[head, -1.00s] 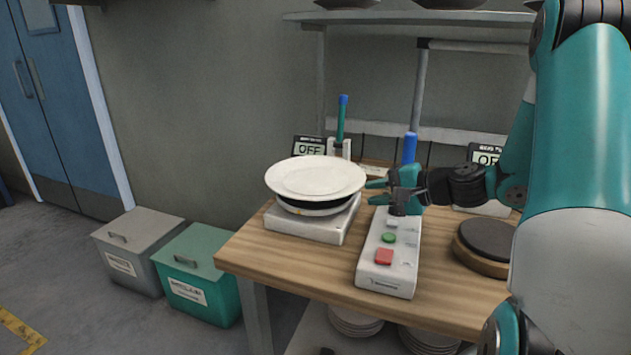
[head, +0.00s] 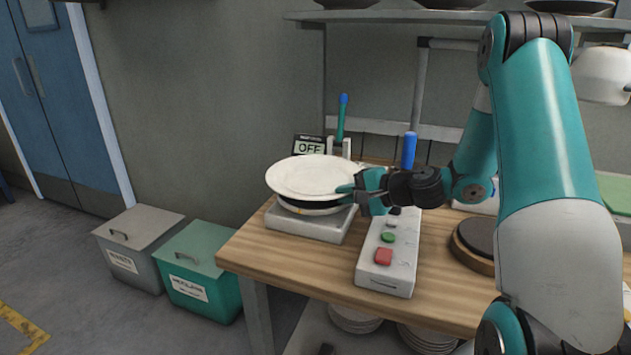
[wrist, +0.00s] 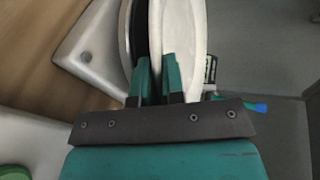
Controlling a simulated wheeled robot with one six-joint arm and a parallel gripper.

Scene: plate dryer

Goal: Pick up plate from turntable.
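The white plate (head: 312,175) lies flat on the turntable (head: 310,208), whose dark top and pale rim show beneath it. The turntable has a light grey square base. My gripper (head: 352,193) is at the plate's right edge, with one finger over the rim and the other lower. In the wrist view the two fingers (wrist: 157,80) stand apart, with the plate (wrist: 178,35) edge between them. A gap shows between the fingers, so they look open around the rim. The exact contact under the rim is hidden.
A control box (head: 389,250) with green and red buttons lies right of the turntable on the wooden table (head: 290,270). A display reading OFF (head: 309,146) and a blue-green upright handle (head: 342,120) stand behind. A round dark disc (head: 480,238) is further right.

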